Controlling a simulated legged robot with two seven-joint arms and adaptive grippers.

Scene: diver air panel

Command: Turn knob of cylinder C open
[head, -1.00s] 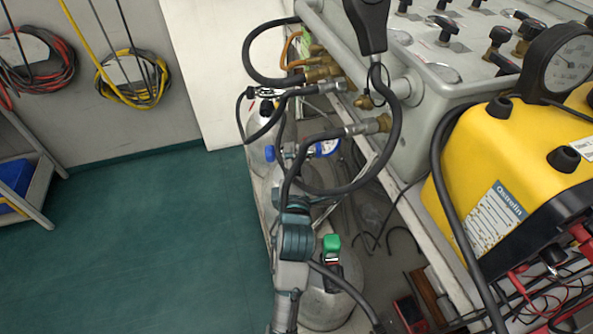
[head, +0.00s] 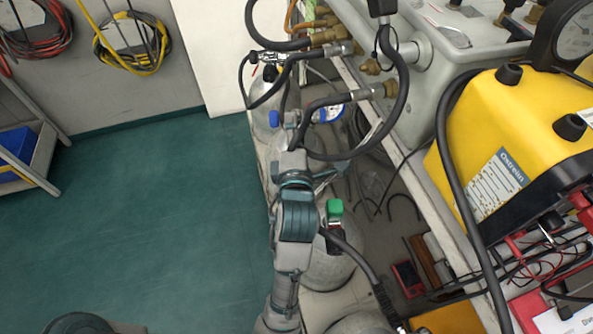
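Several grey gas cylinders stand in a row along the panel's left side. A nearer cylinder (head: 332,266) has a green knob (head: 335,209). No letter is readable, so I cannot tell which is cylinder C. My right arm reaches up the middle over the row. Its gripper (head: 290,160) is between the blue and green knobs, close to the hoses. The fingers are mostly hidden by the wrist, and contact with a knob cannot be made out. My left gripper is out of view.
Black hoses (head: 404,95) loop from brass fittings on the grey panel (head: 440,75) over the cylinders. A yellow case (head: 490,135) stands at the right. Green floor (head: 160,220) is clear at the left. A shelf with a blue bin (head: 15,150) stands far left.

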